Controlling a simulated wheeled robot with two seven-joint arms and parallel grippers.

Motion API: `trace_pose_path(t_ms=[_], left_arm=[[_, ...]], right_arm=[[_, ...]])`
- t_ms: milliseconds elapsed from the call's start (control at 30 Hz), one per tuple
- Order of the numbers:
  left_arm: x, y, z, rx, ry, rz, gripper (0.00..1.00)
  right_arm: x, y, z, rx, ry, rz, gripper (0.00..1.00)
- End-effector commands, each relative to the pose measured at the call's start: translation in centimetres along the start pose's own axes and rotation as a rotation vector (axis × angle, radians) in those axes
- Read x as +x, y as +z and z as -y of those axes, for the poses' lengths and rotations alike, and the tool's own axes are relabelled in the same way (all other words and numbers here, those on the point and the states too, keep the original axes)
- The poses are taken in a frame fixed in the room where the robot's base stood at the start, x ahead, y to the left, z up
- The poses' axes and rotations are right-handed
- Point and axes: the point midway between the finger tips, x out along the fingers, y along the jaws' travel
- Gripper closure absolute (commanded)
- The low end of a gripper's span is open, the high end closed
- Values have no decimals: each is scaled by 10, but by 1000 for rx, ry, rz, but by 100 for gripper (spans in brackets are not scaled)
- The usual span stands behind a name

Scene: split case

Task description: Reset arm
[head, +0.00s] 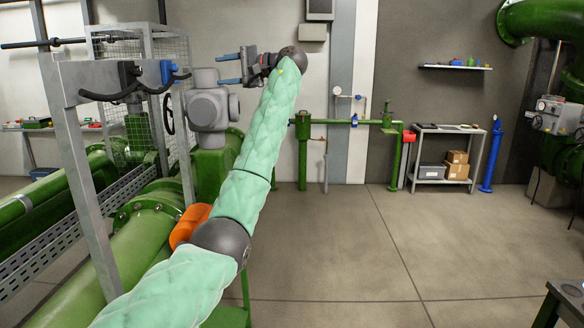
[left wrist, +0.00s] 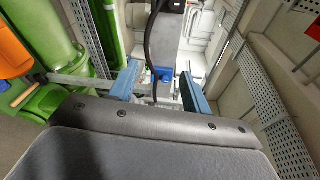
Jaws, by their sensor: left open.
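My left arm, in a mint green cover, comes up from the bottom left in the head view. Its left gripper (head: 232,70) points left at the top, in front of the wire cage and near the grey valve actuator. The two blue fingers are apart with nothing between them. In the left wrist view the left gripper (left wrist: 160,88) also shows its blue fingers spread. A black cable and a blue part show between or behind them, and I cannot tell how far off they are. My right gripper is not in view.
A grey metal frame (head: 85,165) with black hooks stands left of my arm. A grey actuator (head: 208,105) sits on green piping below the gripper. An orange part (head: 188,226) is close beside my elbow. A shelf table (head: 445,150) stands at the back.

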Motion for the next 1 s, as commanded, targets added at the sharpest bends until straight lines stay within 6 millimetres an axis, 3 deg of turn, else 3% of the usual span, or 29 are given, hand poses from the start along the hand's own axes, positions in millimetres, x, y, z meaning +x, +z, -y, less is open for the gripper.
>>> trace_pose_path(t_ms=[367, 500, 667, 767, 1000], left_arm=[[-32, 27, 50, -593, 211, -397, 52], [-42, 37, 53, -753, 305, -522, 52], [-49, 40, 27, -890, 435, -650, 52], [-52, 41, 1, -944, 515, -710, 52], [-56, 42, -84, -1018, 714, -823, 52]], right_arm=[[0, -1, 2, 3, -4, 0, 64], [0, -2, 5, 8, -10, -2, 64], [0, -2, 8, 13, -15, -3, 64], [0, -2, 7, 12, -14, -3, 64], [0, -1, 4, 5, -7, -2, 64]])
